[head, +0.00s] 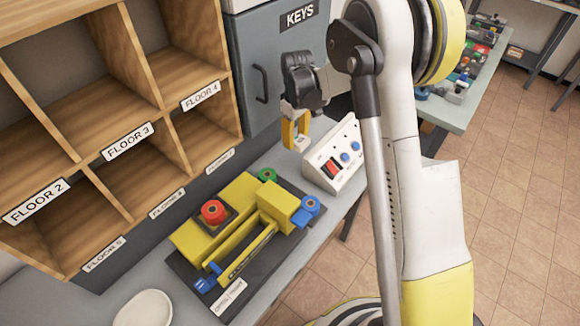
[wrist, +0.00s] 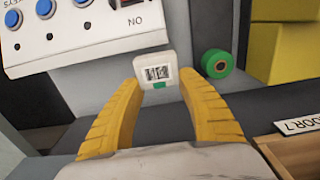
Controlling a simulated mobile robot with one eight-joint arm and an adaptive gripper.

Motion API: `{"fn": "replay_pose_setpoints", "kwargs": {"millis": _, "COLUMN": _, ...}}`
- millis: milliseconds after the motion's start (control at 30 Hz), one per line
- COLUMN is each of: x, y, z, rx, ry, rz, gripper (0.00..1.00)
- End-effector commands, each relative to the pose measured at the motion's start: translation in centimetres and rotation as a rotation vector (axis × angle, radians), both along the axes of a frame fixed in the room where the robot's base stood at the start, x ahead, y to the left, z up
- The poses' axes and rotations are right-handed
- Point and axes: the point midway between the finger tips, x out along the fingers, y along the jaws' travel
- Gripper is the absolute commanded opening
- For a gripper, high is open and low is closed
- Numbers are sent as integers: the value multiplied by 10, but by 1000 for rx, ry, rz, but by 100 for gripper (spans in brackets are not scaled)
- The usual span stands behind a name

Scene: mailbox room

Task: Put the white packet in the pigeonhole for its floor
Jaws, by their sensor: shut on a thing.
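My gripper (head: 295,132) is shut on the white packet and holds it in the air in front of the grey key cabinet. In the wrist view the packet (wrist: 156,68) sits between the yellow fingertips. Its face shows a dark barcode-like print and a small green mark; no floor number is readable. The wooden pigeonholes (head: 133,60) stand to the left of my gripper. Labels FLOOR 2, FLOOR 3 and FLOOR 4 (head: 201,95) run along the middle shelf edge. The lower edge labels are small; FLOOR 7 (wrist: 300,128) shows partly in the wrist view.
A yellow machine (head: 235,225) with red, green and blue knobs lies on the counter below. A white control box (head: 335,155) with blue buttons stands behind it. A white dish (head: 145,308) is at the front. The KEYS cabinet (head: 275,75) is right of the pigeonholes.

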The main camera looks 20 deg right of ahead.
Motion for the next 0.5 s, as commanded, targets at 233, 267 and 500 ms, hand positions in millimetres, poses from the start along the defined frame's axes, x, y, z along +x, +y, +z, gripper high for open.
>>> {"fn": "replay_pose_setpoints", "kwargs": {"millis": 233, "x": 0, "y": 0, "z": -63, "rx": 0, "ry": 0, "rz": 0, "gripper": 9}}
{"fn": "replay_pose_setpoints", "kwargs": {"millis": 267, "x": 0, "y": 0, "z": -67, "rx": 0, "ry": 0, "rz": -1, "gripper": 9}}
{"fn": "replay_pose_setpoints", "kwargs": {"millis": 500, "x": 0, "y": 0, "z": -85, "rx": 0, "ry": 0, "rz": -1, "gripper": 9}}
